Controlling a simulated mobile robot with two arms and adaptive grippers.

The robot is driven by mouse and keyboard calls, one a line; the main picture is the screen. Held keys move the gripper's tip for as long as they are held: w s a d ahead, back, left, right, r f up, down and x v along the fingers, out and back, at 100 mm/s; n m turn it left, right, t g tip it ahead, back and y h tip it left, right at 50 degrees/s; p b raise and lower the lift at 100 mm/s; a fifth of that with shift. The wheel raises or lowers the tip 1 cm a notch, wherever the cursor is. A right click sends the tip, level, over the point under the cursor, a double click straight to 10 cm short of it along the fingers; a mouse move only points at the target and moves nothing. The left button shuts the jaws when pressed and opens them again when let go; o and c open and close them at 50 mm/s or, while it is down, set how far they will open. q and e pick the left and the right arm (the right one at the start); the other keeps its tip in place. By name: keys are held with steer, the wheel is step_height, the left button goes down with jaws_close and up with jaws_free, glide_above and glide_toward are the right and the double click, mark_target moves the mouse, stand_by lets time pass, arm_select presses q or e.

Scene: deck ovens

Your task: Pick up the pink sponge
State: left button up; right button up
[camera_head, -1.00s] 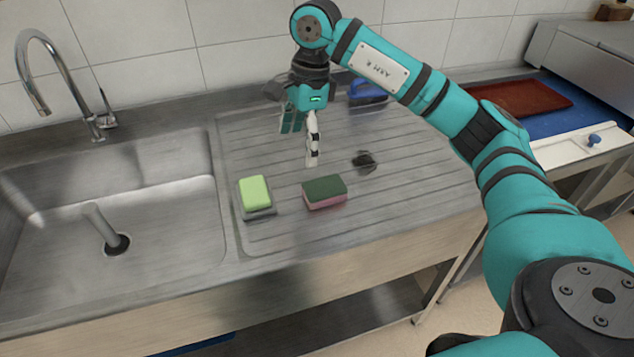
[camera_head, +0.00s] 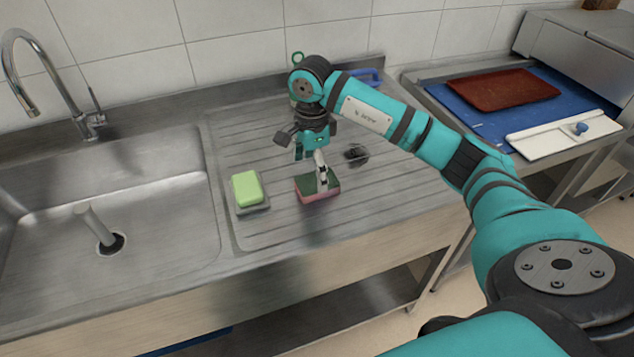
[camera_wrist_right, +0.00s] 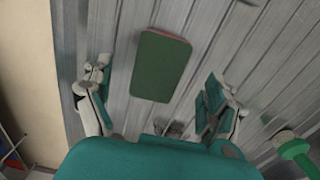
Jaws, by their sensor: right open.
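The pink sponge (camera_head: 318,193) lies on the ribbed steel drainboard (camera_head: 285,225), its dark green scouring side up and pink showing along its front edge. In the right wrist view its green top (camera_wrist_right: 160,65) lies ahead, between the lines of the two fingers and apart from them. My right gripper (camera_head: 312,165) points down over the sponge's far side, and one light finger hides part of the green top. In the right wrist view the gripper (camera_wrist_right: 158,95) is open and empty. My left gripper is not in view.
A green soap bar (camera_head: 247,188) sits on a grey dish left of the sponge. A dark wire scourer (camera_head: 356,154) lies to the right. The sink basin (camera_head: 150,215) is at left. A blue-handled brush (camera_head: 365,77) lies behind my arm.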

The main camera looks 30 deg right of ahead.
mark_target(312, 182)
step_height(312, 182, down, 5)
steer(key=shift+a+r+p, duration=0.1)
steer(key=shift+a+p, duration=0.05)
steer(key=shift+p, duration=0.55)
steer(key=c, duration=0.8)
